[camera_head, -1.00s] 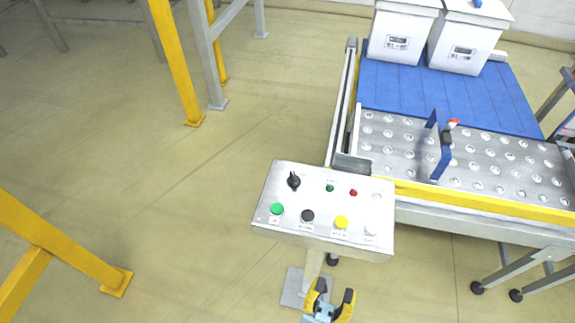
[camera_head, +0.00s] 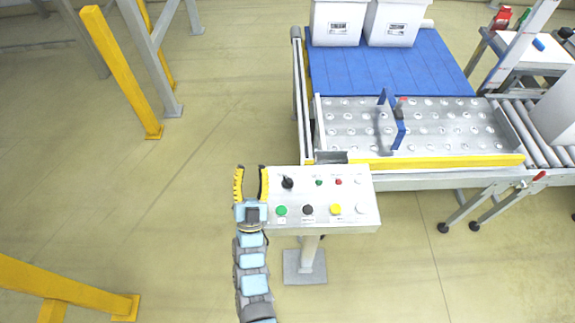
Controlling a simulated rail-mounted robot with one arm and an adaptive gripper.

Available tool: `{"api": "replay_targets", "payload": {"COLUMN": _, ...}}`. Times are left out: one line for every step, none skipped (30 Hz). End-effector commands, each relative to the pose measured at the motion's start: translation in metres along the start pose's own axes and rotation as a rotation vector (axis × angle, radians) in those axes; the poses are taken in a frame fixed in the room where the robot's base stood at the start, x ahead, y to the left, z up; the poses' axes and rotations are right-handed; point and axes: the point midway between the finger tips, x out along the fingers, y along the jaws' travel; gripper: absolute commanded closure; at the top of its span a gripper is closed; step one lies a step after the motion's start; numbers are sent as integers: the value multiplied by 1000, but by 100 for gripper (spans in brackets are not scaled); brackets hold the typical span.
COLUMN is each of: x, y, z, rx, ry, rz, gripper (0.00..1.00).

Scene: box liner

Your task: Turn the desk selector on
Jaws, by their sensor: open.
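The desk is a pale control box (camera_head: 330,224) on a post, in the middle of the head view. Its selector (camera_head: 288,183) is a black knob at the upper left of the panel. A green button (camera_head: 281,210), a black button (camera_head: 307,210) and a yellow button (camera_head: 335,209) sit in the lower row. My gripper (camera_head: 251,170) is open and empty at the panel's left edge, left of the selector. Its fingers point toward the top of the picture. I cannot tell its height over the panel.
A ball-transfer table (camera_head: 350,140) with a blue upright stop (camera_head: 397,134) stands behind the desk. A blue conveyor belt (camera_head: 390,70) carries white bins (camera_head: 336,22). A yellow post (camera_head: 122,75) stands at left. The floor (camera_head: 190,220) left of my arm is clear.

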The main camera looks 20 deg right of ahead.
Motion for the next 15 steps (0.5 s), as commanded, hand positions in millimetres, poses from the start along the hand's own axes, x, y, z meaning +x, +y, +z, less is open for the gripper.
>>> {"api": "replay_targets", "payload": {"x": 28, "y": -2, "z": 2, "rx": 8, "ry": -33, "rz": 23, "gripper": 61}}
{"api": "replay_targets", "payload": {"x": 37, "y": -2, "z": 9, "rx": 13, "ry": -56, "rz": 34, "gripper": 61}}
{"api": "replay_targets", "payload": {"x": 48, "y": -2, "z": 20, "rx": 21, "ry": -93, "rz": 49, "gripper": 61}}
{"api": "replay_targets", "payload": {"x": 58, "y": -3, "z": 27, "rx": 28, "ry": -118, "rz": 59, "gripper": 61}}
{"api": "replay_targets", "payload": {"x": 68, "y": -4, "z": 34, "rx": 35, "ry": -140, "rz": 68, "gripper": 61}}
{"api": "replay_targets", "payload": {"x": 81, "y": -6, "z": 44, "rx": 45, "ry": -174, "rz": 79, "gripper": 61}}
{"api": "replay_targets", "payload": {"x": 89, "y": -7, "z": 52, "rx": 53, "ry": -204, "rz": 86, "gripper": 61}}
{"api": "replay_targets", "payload": {"x": 97, "y": -9, "z": 60, "rx": 62, "ry": -231, "rz": 94, "gripper": 61}}
{"api": "replay_targets", "payload": {"x": 110, "y": -12, "z": 71, "rx": 76, "ry": -268, "rz": 100, "gripper": 61}}
{"api": "replay_targets", "payload": {"x": 119, "y": -14, "z": 78, "rx": 86, "ry": -294, "rz": 105, "gripper": 61}}
{"api": "replay_targets", "payload": {"x": 127, "y": -16, "z": 85, "rx": 95, "ry": -321, "rz": 108, "gripper": 61}}
{"api": "replay_targets", "payload": {"x": 138, "y": -22, "z": 96, "rx": 110, "ry": -362, "rz": 109, "gripper": 61}}
{"api": "replay_targets", "payload": {"x": 146, "y": -26, "z": 103, "rx": 120, "ry": -388, "rz": 108, "gripper": 61}}
{"api": "replay_targets", "payload": {"x": 154, "y": -29, "z": 109, "rx": 130, "ry": -415, "rz": 107, "gripper": 61}}
{"api": "replay_targets", "payload": {"x": 165, "y": -34, "z": 117, "rx": 142, "ry": -453, "rz": 104, "gripper": 61}}
